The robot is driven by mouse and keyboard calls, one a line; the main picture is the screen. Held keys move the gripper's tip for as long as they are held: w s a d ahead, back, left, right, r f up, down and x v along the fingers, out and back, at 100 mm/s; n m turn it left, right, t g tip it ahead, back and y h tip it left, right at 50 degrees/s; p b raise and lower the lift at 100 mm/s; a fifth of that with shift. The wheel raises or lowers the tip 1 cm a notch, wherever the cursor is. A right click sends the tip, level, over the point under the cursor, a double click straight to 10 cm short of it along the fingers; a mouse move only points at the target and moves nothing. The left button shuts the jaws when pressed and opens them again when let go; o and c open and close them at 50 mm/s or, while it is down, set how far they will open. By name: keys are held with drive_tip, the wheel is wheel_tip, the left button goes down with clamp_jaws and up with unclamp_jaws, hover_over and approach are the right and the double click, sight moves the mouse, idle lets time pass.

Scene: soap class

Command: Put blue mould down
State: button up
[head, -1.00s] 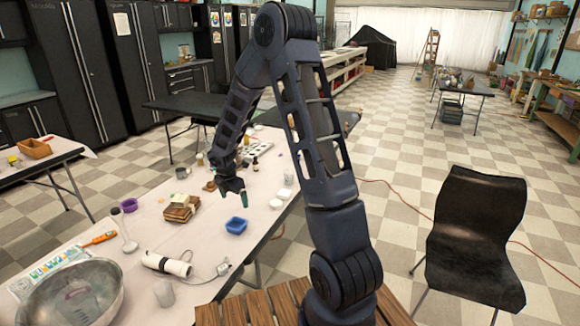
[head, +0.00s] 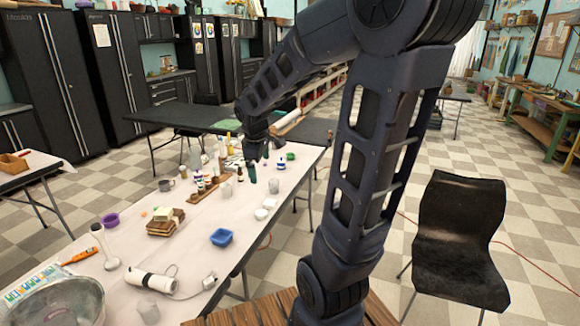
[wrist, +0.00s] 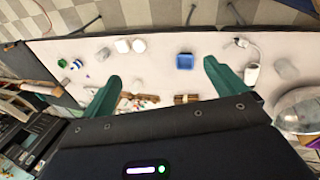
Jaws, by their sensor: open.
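The blue mould (head: 221,237) is a small square tray that sits on the white-covered table (head: 190,260) near its right edge. It also shows in the wrist view (wrist: 185,61), on the table between and beyond my fingertips. My gripper (head: 261,167) is above the table, farther along it than the mould and apart from it. In the wrist view, my gripper's two green fingers (wrist: 160,80) are spread wide with nothing between them. The gripper is open and empty.
Two white round dishes (head: 265,208) lie beyond the mould. Stacked brown soap blocks (head: 165,224), a white hand blender (head: 150,281) and a metal bowl (head: 55,305) are nearby. Several bottles stand near my gripper. A black chair (head: 460,240) is right of the table.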

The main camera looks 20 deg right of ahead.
drive_tip(key=s+d+r+m, duration=0.2)
drive_tip(key=s+m, duration=0.3)
drive_tip(key=s, duration=0.3)
drive_tip(key=s+d+r+m+t+y, duration=0.1)
drive_tip(key=s+r+m, duration=0.3)
drive_tip(key=s, duration=0.4)
drive_tip(key=shift+d+m+t, duration=0.3)
drive_tip(key=shift+d+m, duration=0.1)
drive_tip(key=shift+m, duration=0.3)
drive_tip(key=shift+s, duration=0.1)
